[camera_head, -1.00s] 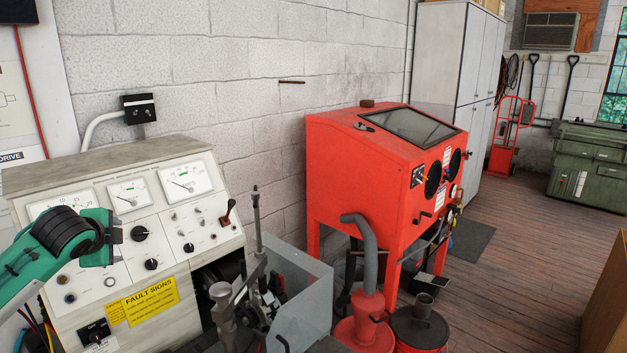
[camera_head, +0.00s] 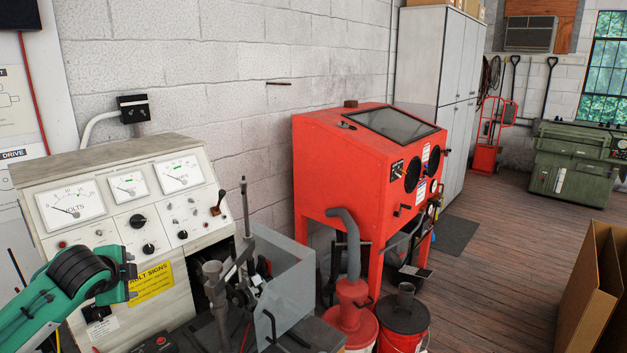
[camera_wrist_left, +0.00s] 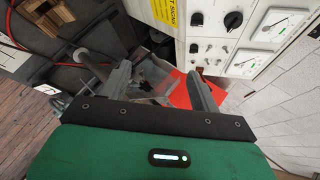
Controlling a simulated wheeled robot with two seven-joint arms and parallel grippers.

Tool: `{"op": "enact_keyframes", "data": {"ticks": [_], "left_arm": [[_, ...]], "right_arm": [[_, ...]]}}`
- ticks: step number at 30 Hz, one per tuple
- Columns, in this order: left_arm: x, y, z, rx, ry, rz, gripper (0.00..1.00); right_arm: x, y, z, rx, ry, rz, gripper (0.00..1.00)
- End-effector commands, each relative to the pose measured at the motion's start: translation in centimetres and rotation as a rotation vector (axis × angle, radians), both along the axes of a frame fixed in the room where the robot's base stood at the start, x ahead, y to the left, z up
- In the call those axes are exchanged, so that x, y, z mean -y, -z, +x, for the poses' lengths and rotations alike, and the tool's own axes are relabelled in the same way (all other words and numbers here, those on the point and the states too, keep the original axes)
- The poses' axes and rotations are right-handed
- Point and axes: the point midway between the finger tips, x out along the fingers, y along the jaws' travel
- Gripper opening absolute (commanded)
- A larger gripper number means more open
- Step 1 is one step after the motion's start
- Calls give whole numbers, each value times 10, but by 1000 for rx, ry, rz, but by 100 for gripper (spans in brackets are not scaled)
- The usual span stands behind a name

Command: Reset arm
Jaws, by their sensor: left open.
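My left arm (camera_head: 70,285), green with a black ribbed joint, comes in at the lower left of the head view, in front of the test bench (camera_head: 138,222). I cannot make out its fingers there. In the left wrist view, my left gripper (camera_wrist_left: 158,74) shows two grey fingers spread apart, with nothing held between them. The bench's white panel with dials shows beyond them at the upper right of that view. My right gripper is in neither view.
A red blasting cabinet (camera_head: 350,165), a red bucket (camera_head: 405,325) and a cardboard box (camera_head: 585,290) are farther right. The wooden floor (camera_head: 500,260) is open between cabinet and box.

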Motion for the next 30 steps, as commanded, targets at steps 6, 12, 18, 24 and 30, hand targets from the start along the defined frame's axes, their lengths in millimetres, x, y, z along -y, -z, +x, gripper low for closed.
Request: {"op": "enact_keyframes", "data": {"ticks": [6, 12, 18, 24, 30], "left_arm": [[44, 58, -23, -53, -1, -87, 63], [97, 127, -70, -125, -43, -225, 63], [139, 183, -130, -200, -137, -377, 63], [167, 224, -196, -274, -280, -522, 63], [181, 252, -267, -344, -472, -650, 63]], "right_arm": [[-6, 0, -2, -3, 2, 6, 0], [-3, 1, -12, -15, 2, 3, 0], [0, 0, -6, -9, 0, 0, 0], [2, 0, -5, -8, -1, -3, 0], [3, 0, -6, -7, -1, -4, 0]]}}
